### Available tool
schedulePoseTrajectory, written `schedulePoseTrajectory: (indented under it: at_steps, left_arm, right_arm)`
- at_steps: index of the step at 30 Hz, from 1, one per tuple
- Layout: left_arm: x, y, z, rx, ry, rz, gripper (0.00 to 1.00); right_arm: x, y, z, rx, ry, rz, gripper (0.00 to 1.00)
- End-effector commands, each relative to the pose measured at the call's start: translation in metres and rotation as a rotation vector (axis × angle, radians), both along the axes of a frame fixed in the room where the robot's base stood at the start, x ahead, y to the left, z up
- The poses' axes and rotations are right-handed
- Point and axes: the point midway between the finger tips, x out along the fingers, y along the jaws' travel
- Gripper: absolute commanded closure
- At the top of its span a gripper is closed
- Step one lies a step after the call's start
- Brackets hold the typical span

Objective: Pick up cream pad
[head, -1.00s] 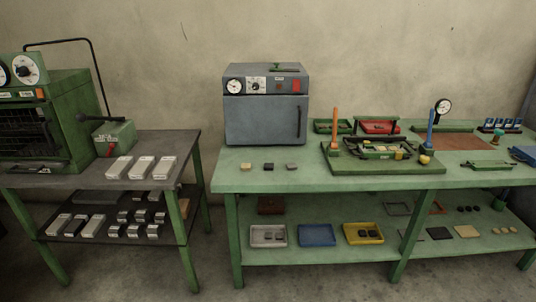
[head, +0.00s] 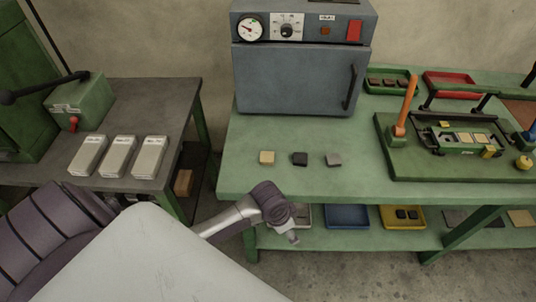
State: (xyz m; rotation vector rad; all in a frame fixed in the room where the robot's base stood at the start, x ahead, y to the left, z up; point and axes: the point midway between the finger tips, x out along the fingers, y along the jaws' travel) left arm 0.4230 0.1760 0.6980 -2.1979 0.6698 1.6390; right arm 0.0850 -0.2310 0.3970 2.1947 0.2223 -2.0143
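The cream pad (head: 267,157) lies flat on the green table near its front left, in front of the grey oven. A black pad (head: 300,159) and a grey pad (head: 333,160) lie in a row to its right. My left arm comes in from the lower left, and its far end, with the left gripper (head: 292,237), shows in front of the table's front edge, below the pads in the picture. It is apart from the cream pad. Its fingers are too small and turned away to read. My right gripper is out of view.
The grey oven (head: 300,80) stands behind the pads. A green fixture board (head: 400,165) with an orange-handled post (head: 405,105) stands to the right. Blue (head: 347,216) and yellow (head: 389,220) trays sit on the lower shelf. Table around the pads is clear.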

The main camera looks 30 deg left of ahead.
Motion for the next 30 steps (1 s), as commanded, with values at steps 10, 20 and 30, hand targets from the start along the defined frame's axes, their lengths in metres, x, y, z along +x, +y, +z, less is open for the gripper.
schedulePoseTrajectory:
  at_steps: [10, 20, 30]
  left_arm:
    - [0.006, -0.016, 0.12, 0.057, -0.007, -0.314, 0.27]
    - [0.058, 0.038, 0.167, 0.177, 0.073, -0.48, 0.27]
    - [0.107, 0.141, 0.254, 0.236, 0.184, -0.477, 0.27]
  right_arm:
    - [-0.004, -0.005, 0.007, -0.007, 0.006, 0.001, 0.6]
    - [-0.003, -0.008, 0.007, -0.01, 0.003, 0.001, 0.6]
    - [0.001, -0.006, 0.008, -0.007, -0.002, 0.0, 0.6]
